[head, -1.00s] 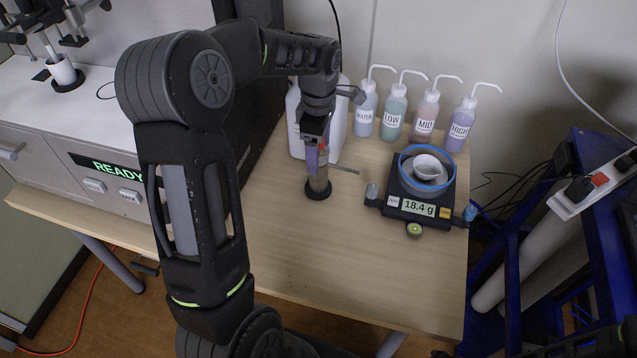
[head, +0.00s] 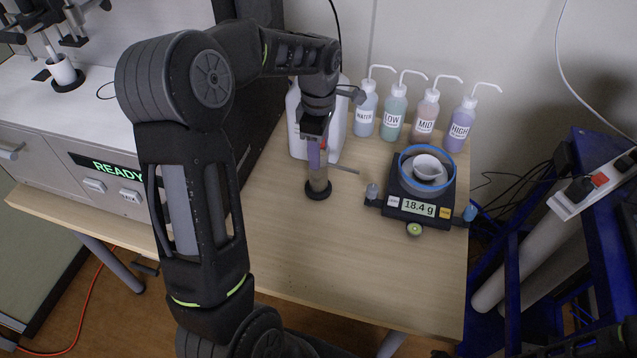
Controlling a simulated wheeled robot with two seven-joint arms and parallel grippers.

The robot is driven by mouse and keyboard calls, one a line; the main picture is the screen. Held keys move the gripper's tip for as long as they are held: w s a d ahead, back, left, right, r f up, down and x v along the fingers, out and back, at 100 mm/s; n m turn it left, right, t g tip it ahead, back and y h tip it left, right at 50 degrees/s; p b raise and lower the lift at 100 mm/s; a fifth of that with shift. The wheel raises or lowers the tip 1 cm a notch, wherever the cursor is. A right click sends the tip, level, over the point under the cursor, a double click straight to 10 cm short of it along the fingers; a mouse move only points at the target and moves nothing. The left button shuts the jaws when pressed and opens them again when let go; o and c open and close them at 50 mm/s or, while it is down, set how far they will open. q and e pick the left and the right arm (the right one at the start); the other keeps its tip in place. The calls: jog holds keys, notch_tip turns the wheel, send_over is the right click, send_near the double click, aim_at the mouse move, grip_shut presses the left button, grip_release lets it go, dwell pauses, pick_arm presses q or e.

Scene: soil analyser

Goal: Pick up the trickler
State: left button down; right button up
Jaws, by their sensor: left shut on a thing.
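The trickler (head: 319,184) stands upright on the wooden table, a clear-brown tube on a round black base, with a thin spout pointing right toward the scale. My left gripper (head: 315,157) comes down on it from above and is shut on its upper part. The fingers hide the top of the trickler. The black base appears to be on or very near the table top; I cannot tell if there is a gap. My right gripper is not in view.
Right of the trickler, a black scale (head: 408,207) reads 18.4 g and bears a blue-rimmed dish with a white cup (head: 430,170). Several labelled wash bottles (head: 394,117) stand behind. A white canister (head: 335,130) is close behind my gripper. The table front is clear.

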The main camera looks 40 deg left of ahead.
pick_arm(q)
jog(key=shift+r, duration=0.1)
dwell(0.4)
jog(key=shift+w+r, duration=0.15)
jog(key=shift+r, duration=0.4)
notch_tip(320, 180, up, 9)
jog(key=shift+f, duration=0.1)
dwell(0.4)
